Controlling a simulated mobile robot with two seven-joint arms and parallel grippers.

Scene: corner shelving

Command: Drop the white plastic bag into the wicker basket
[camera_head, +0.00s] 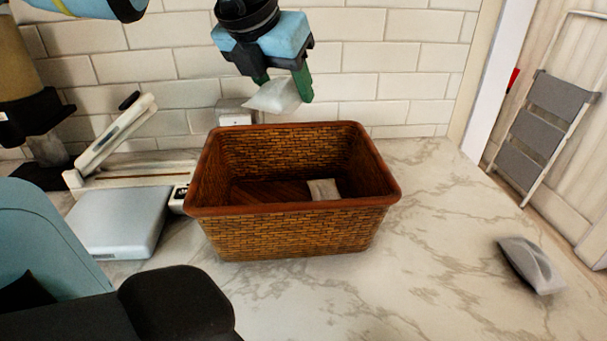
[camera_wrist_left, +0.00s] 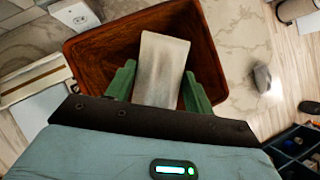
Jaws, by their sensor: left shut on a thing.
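The white plastic bag (camera_head: 272,97) hangs from my left gripper (camera_head: 283,86), whose green fingers are shut on it. In the head view the bag is above the back edge of the wicker basket (camera_head: 292,233), near the wall. The brown basket stands open on the marble counter. A small pale packet (camera_head: 323,189) lies on its floor. In the left wrist view, the bag (camera_wrist_left: 161,68) sits between the fingers, with the basket (camera_wrist_left: 88,48) behind it and partly hidden. My right gripper is not in view.
A scale (camera_head: 120,222) and a white device with a raised arm (camera_head: 115,135) stand left of the basket. A wall outlet (camera_head: 236,112) is behind it. A grey object (camera_head: 531,265) lies at right. The counter between it and the basket is clear.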

